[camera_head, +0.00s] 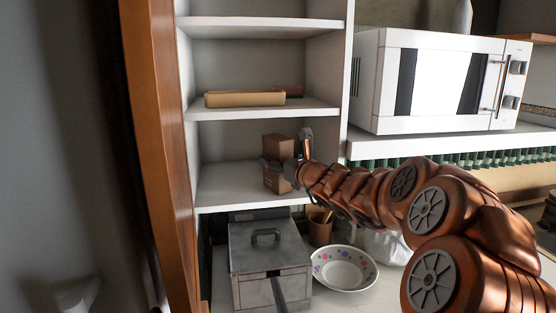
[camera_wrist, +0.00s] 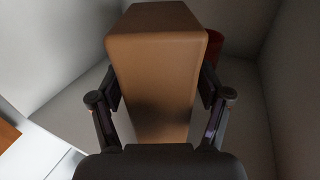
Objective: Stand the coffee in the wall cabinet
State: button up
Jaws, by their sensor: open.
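The coffee, a brown box (camera_head: 275,166), stands upright on the lower shelf (camera_head: 230,188) of the white wall cabinet (camera_head: 347,70). In the wrist view the coffee (camera_wrist: 155,75) fills the middle, between the two fingers. My gripper (camera_head: 285,160) reaches into the cabinet from the right, with its jaws open around the box. In the wrist view the fingers of my gripper (camera_wrist: 160,108) lie along both sides of the box; whether they touch it is hard to tell. The box's base is partly hidden by my gripper.
A yellowish box (camera_head: 245,99) lies on the shelf above, with a dark red thing (camera_head: 288,91) behind it. An orange-brown door or panel (camera_head: 160,150) edges the cabinet's left. A microwave (camera_head: 430,85) stands right. Below are a metal fryer (camera_head: 268,250), a brown cup (camera_head: 320,232) and a bowl (camera_head: 343,268).

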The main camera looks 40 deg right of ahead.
jog(key=shift+r, duration=0.1)
jog(key=shift+r+p, duration=0.1)
jog(key=shift+p, duration=0.2)
jog(key=s+b, duration=0.1)
jog(key=s, duration=1.1)
jog(key=shift+a+b, duration=0.3)
jog(key=shift+b, duration=0.1)
jog(key=shift+a, duration=0.1)
